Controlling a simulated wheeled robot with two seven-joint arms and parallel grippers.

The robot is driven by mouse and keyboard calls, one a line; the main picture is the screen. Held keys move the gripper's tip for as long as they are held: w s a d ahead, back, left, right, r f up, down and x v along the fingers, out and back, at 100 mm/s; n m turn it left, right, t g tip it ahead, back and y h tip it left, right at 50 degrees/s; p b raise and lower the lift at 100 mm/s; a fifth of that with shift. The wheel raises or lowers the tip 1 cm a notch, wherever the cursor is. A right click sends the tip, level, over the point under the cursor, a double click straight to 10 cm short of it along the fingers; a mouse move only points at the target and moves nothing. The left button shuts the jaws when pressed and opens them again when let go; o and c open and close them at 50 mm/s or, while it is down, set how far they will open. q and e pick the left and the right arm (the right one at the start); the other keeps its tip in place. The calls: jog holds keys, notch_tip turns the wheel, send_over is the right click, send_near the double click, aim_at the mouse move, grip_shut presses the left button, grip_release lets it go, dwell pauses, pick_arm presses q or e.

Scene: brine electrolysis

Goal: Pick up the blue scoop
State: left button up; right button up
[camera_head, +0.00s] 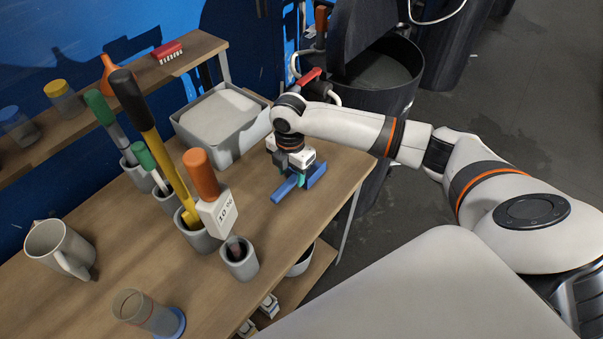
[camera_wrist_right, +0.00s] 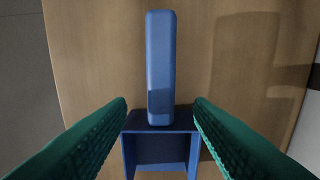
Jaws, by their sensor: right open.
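The blue scoop (camera_head: 279,194) lies on the wooden table near its right edge, below my right gripper (camera_head: 301,179). In the right wrist view, its long blue handle (camera_wrist_right: 160,62) runs up the picture from the middle, and its box-shaped scoop part (camera_wrist_right: 160,149) is at the bottom. My right gripper's green fingers (camera_wrist_right: 160,103) are open, one on each side of the scoop near where handle and box meet. A gap shows on both sides, and the fingers seem not to touch it. My left gripper is not in view.
A grey tray of white material (camera_head: 222,110) stands behind the scoop. Grey cups with upright tools, including a scoop marked 10 % (camera_head: 219,213), stand to the left. A dark bin (camera_head: 385,115) stands beyond the table's right edge. Bare table surrounds the scoop.

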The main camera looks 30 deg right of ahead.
jog(key=shift+d+f, duration=0.1)
jog(key=shift+f, duration=1.25)
grip_shut()
jog(key=shift+w, duration=0.1)
jog(key=shift+r, duration=0.15)
